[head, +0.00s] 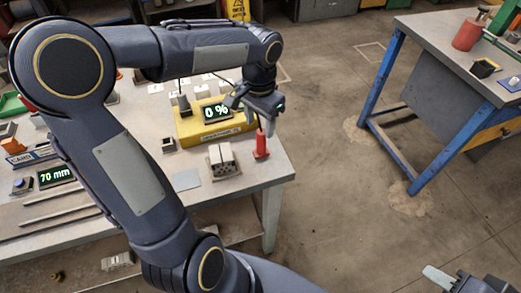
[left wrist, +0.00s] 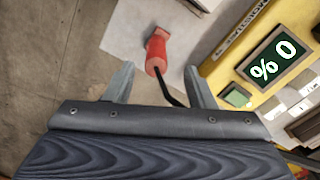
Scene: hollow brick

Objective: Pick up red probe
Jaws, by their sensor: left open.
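The red probe (head: 261,145) stands upright near the right edge of the grey workbench (head: 262,174), beside a small hollow brick (head: 222,160). My left gripper (head: 264,112) is open just above the probe and points down. In the left wrist view the red probe (left wrist: 157,48) lies just beyond the two open fingertips of my left gripper (left wrist: 158,72), roughly centred between them. A black cable runs from its end back between the fingers. My right gripper (head: 437,278) shows only partly at the bottom right, away from the bench.
A yellow instrument (head: 190,131) with a display reading 0 % stands just behind the brick and probe. A second display reading 70 mm (head: 56,176) is at the left. A blue-legged table (head: 385,75) stands at the right, with bare floor between.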

